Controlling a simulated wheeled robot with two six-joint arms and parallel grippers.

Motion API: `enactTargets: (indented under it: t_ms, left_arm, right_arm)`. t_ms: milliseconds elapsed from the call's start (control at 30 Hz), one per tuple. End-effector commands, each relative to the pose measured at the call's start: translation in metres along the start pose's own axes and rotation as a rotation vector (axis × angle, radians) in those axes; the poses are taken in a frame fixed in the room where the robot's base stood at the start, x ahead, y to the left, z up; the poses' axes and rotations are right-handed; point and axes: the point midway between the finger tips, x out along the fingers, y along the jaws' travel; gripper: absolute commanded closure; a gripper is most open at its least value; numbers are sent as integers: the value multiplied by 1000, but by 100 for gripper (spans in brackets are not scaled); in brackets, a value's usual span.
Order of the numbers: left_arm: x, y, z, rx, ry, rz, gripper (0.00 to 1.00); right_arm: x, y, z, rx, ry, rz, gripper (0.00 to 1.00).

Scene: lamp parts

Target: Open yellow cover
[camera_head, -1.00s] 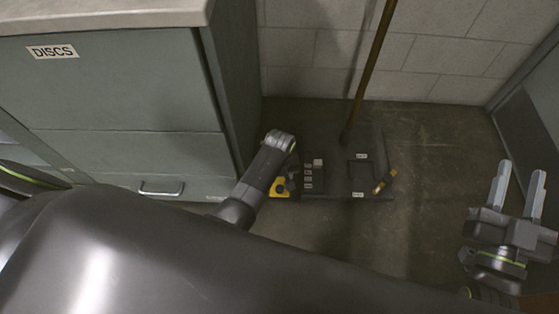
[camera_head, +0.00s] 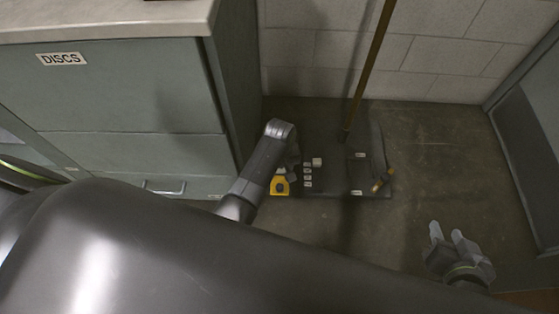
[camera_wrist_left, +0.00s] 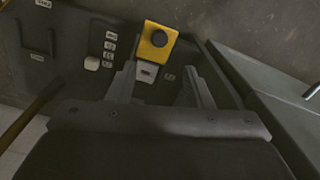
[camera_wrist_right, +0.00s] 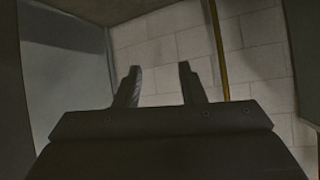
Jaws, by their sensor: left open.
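The yellow cover (camera_head: 280,187) is at the left end of the dark panel on the floor, beside the cabinet. It looks like a yellow square with a dark round part in its middle. In the left wrist view the yellow cover (camera_wrist_left: 149,52) sits just beyond my left gripper (camera_wrist_left: 158,80), whose fingers are open and apart. A small pale piece (camera_wrist_left: 147,72) lies between the fingertips; I cannot tell if either finger touches anything. In the head view my left forearm hides most of that gripper. My right gripper (camera_head: 447,234) is open and empty at the lower right, away from the panel.
The dark panel (camera_head: 335,184) carries several small pale buttons (camera_head: 308,176) and a brass-coloured piece (camera_head: 383,180). The grey cabinet (camera_head: 130,95) labelled DISCS stands close on the left. The floor right of the panel is clear.

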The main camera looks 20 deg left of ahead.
Motion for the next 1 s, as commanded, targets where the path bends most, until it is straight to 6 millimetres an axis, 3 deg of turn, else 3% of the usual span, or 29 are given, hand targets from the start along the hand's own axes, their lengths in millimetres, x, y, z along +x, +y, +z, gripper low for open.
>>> enactTargets:
  t_ms: [500,700,1000]
  left_arm:
    - [-33,0,0,0,-1,0,54]
    - [-38,0,0,0,0,0,54]
    - [-38,0,0,0,-1,0,54]
  right_arm:
    - [-32,-11,88,54,-471,-54,64]
    - [-40,-13,103,62,-553,-67,64]
    - [-42,-14,106,63,-569,-69,64]
